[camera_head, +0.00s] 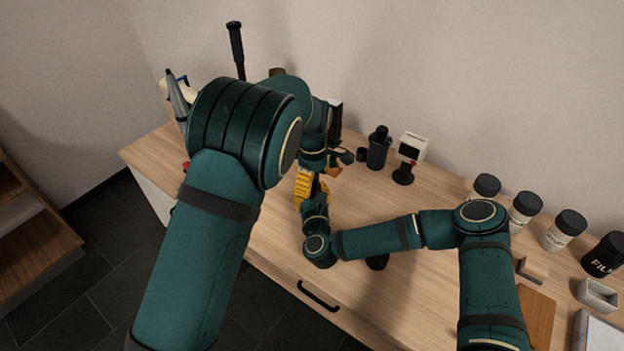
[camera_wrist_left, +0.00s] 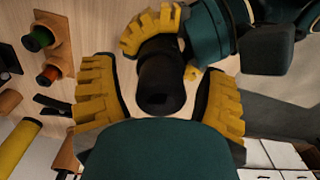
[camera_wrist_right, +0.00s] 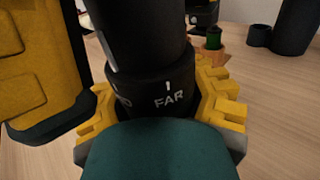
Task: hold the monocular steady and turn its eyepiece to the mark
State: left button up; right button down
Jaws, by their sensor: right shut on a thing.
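The black monocular (camera_wrist_left: 160,88) stands between the spread yellow fingers of my left gripper (camera_wrist_left: 160,75), with gaps on both sides. My left gripper is open; one finger also looms at the left in the right wrist view (camera_wrist_right: 45,60). My right gripper (camera_wrist_right: 160,110) is shut on the monocular, its yellow fingers either side of the ring lettered "FAR" (camera_wrist_right: 168,100). A white tick stands above "FAR". A white line on the tube (camera_wrist_right: 110,52) lies left of that tick, above a partly hidden label. In the head view, my arms mostly hide the monocular.
A dark binocular-like object (camera_head: 378,150) and a white boxy device on a dark stand (camera_head: 411,148) stand at the back. Several black-lidded jars (camera_head: 524,208) line the right. A wooden holder with coloured pieces (camera_wrist_left: 55,50) is near the left gripper. The tabletop's front middle (camera_head: 275,235) is partly clear.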

pick_arm(q)
jog(key=shift+r, duration=0.15)
notch_tip(320, 180, up, 12)
jog(key=shift+f, duration=0.1)
dwell(0.5)
pick_arm(e)
jog(key=shift+c, duration=1.7)
grip_release()
